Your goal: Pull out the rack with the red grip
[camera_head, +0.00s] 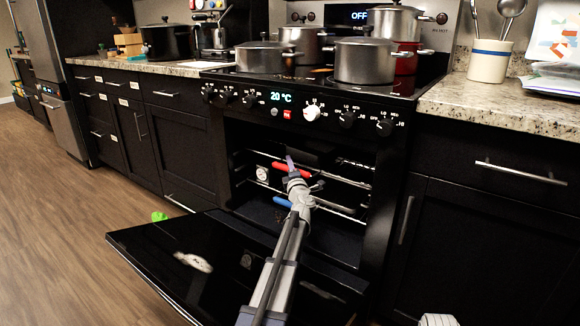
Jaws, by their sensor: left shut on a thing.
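The oven (376,215) stands with its door (150,252) folded down and open. Inside is an upper rack with a red grip (280,167) at its front bar. Below it is a lower rack with a blue grip (282,202). My left gripper (291,165) is at the middle of the red grip and is shut on it, partly covering it. My left arm reaches over the open door and hides part of the lower rack. How far the upper rack sits in the oven is hard to tell.
Several pots, including a grey pot (364,62), stand on the stovetop above the oven. A utensil crock (489,61) stands on the right counter (500,108). A small green object (158,216) lies on the floor left of the door. The wooden floor (60,230) at left is mostly clear.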

